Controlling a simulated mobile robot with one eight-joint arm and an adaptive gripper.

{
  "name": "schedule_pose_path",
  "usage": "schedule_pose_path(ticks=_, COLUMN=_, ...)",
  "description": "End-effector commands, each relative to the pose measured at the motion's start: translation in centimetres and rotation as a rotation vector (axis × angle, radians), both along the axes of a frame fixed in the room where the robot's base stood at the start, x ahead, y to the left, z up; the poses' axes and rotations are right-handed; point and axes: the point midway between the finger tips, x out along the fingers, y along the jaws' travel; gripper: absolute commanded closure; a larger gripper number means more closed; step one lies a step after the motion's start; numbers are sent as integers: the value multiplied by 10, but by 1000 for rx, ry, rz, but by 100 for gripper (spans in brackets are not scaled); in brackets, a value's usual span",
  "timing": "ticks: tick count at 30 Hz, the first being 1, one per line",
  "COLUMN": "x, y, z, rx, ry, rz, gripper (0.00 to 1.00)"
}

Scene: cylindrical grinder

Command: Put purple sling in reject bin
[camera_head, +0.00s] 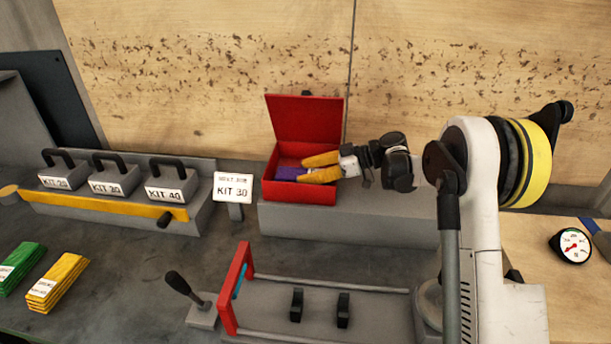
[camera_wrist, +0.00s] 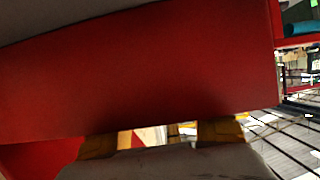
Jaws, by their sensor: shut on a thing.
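The purple sling (camera_head: 287,173) shows as a small patch inside the open red bin (camera_head: 300,196), at the tips of my gripper's yellow fingers. My gripper (camera_head: 304,170) reaches into the bin from the right, over its right side, and is shut on the sling. The bin's red lid (camera_head: 304,119) stands raised at the back. In the wrist view a large red panel (camera_wrist: 140,75) of the bin fills the upper part, and my gripper's yellow fingers (camera_wrist: 160,138) show along the bottom. The sling cannot be made out there.
A "KIT 30" sign (camera_head: 233,188) stands left of the bin. Handled kit blocks (camera_head: 115,182) sit further left, with green (camera_head: 20,267) and yellow slings (camera_head: 58,280) below. A red-ended fixture (camera_head: 236,287) and black lever (camera_head: 183,287) stand in front. A dial gauge (camera_head: 571,245) lies right.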

Motion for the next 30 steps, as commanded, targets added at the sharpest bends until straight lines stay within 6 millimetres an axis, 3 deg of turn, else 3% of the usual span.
schedule_pose_path(ticks=6, x=0, y=0, z=-2, rx=1, ry=0, rz=0, gripper=89)
schedule_pose_path(ticks=7, x=0, y=0, z=-1, rx=0, ry=0, rz=0, gripper=39)
schedule_pose_path(ticks=8, x=0, y=0, z=-1, rx=0, ry=0, rz=0, gripper=30)
schedule_pose_path(ticks=9, x=0, y=0, z=-1, rx=0, ry=0, rz=0, gripper=27)
schedule_pose_path(ticks=20, x=-1, y=-4, z=4, rx=0, ry=1, rz=-1, gripper=27)
schedule_pose_path(ticks=30, x=-13, y=-67, z=33, rx=0, ry=0, rz=-3, gripper=27)
